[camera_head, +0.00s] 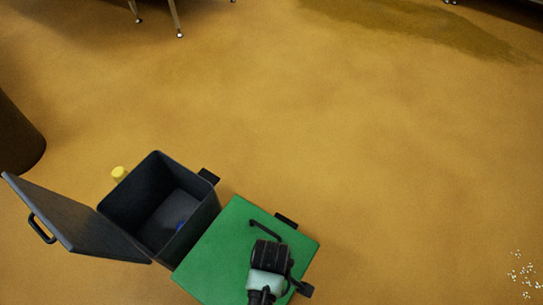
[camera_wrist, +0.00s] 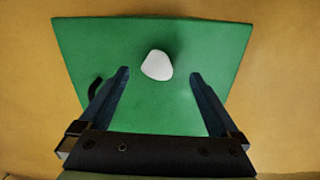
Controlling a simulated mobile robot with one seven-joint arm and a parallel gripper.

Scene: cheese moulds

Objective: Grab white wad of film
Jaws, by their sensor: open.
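The white wad of film (camera_wrist: 157,66) is a small rounded lump on the green lid (camera_wrist: 100,45) in the wrist view. My gripper (camera_wrist: 160,74) is open and empty above the lid. Its two dark blue fingers stand apart, one on each side of the wad in the picture. I cannot tell how high the fingertips are above the lid. In the head view, the green lid (camera_head: 215,252) is at the bottom middle, with my arm over its right part. The wad does not show there.
An open dark bin (camera_head: 130,205), with a blue thing (camera_head: 181,226) inside, stands left of the green lid. Its raised lid (camera_head: 75,215) leans left. A yellow object (camera_head: 118,173) is behind it. White bits (camera_head: 525,270) lie on the floor at right. The middle floor is clear.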

